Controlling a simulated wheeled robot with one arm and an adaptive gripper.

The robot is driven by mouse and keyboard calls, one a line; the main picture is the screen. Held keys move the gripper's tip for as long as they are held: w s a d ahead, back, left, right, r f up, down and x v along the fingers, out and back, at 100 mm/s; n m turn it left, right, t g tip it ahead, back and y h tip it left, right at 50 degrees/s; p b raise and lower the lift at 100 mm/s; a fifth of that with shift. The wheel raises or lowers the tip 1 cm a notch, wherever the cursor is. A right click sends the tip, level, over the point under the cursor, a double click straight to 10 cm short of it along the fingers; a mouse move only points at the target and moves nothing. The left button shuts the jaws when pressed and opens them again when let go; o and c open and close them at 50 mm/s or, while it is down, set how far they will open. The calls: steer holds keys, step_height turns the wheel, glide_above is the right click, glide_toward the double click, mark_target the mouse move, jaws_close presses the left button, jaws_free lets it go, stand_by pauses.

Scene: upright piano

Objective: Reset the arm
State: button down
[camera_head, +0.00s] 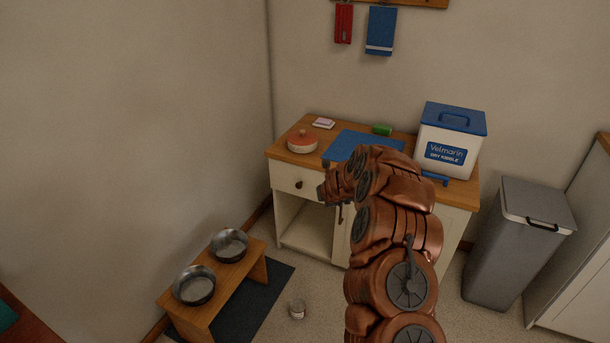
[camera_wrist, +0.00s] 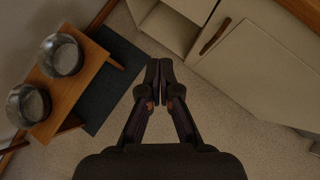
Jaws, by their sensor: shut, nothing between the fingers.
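My copper-coloured arm (camera_head: 395,240) rises from the bottom of the head view and bends left in front of the cabinet. In the head view its end is near the cabinet's open shelf, and the fingers are hard to make out there. In the wrist view my gripper (camera_wrist: 159,75) is shut and empty, its two dark fingertips together above the bare floor. The cabinet front (camera_wrist: 245,60) is at the upper right of that view.
A low wooden stand (camera_head: 228,277) holds two metal bowls. A grey bin (camera_head: 515,245) stands right.

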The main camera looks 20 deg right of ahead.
steer(key=s+a+r+n+y, duration=0.25)
steer(key=a+r+n, duration=0.25)
steer(key=a+r, duration=0.35)
steer(key=s+a+r+n+g+y, duration=0.2)
steer(key=s+a+r+n+y, duration=0.3)
steer(key=s+a+r+n, duration=0.65)
steer(key=s+a+n+g, duration=0.2)
steer(key=s+a+n, duration=0.15)
steer(key=s, duration=0.35)
steer(key=s+a+n+g, duration=0.1)
steer(key=s+a+n, duration=0.1)
steer(key=s+n, duration=0.35)
steer(key=s+d+n+g+h, duration=0.2)
steer(key=s+d+n, duration=0.25)
steer(key=s, duration=0.75)
steer(key=s+d+n+g+h, duration=0.25)
steer(key=s+d, duration=0.25)
steer(key=s, duration=0.6)
steer(key=s+d+n+g+h, duration=0.2)
steer(key=s+d+n, duration=0.2)
steer(key=s, duration=0.8)
steer(key=s+p+v, duration=0.2)
steer(key=p+v, duration=0.9)
steer(key=p, duration=0.1)
steer(key=shift+s+r+t+h, duration=0.2)
steer(key=shift+r+t+h, duration=0.15)
steer(key=shift+r, duration=0.35)
